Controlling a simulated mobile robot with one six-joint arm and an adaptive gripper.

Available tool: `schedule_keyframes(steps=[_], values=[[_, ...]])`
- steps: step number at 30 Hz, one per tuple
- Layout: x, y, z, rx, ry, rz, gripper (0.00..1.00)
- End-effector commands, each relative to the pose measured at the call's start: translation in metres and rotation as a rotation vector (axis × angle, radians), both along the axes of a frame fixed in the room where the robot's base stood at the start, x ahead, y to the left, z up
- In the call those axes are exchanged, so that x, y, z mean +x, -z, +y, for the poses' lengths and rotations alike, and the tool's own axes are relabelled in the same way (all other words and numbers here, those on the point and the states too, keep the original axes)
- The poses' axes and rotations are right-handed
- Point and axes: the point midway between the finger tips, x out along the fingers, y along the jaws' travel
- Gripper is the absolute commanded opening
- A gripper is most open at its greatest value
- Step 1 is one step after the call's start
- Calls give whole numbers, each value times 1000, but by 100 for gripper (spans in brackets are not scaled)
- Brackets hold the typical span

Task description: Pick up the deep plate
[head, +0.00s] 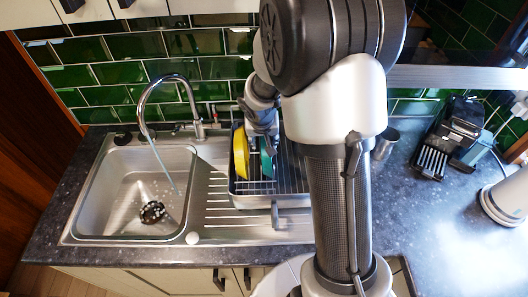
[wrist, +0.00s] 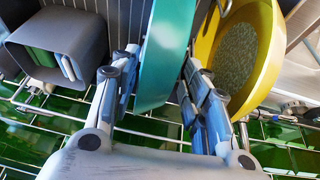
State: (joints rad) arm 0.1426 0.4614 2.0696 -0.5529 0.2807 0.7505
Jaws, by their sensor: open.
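Two plates stand on edge in the dish rack (head: 285,199): a yellow one (head: 241,152) on the left and a teal one (head: 267,160) on the right. I cannot tell for certain which is the deep plate. In the head view my gripper (head: 262,128) reaches down over the rack at the plates. In the wrist view it (wrist: 160,68) is open, with the teal plate (wrist: 164,55) between its fingers. I cannot tell whether they touch it. The yellow plate (wrist: 262,22), with a speckled inside, is just beyond the right finger, which partly covers it.
A grey holder (wrist: 58,38) sits at the wrist view's left. The sink (head: 130,195), with a dark object (head: 152,212) in it and a curved tap (head: 196,125), is left of the rack. A black appliance (head: 450,135) and a white one (head: 508,197) stand right. My arm hides part of the counter.

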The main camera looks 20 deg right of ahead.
Motion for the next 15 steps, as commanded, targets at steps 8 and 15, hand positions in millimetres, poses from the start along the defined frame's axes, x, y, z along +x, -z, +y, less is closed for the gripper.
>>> schedule_keyframes(steps=[8,15], values=[[0,-1,0,0,0,0,33],[0,-1,0,0,-1,0,17]])
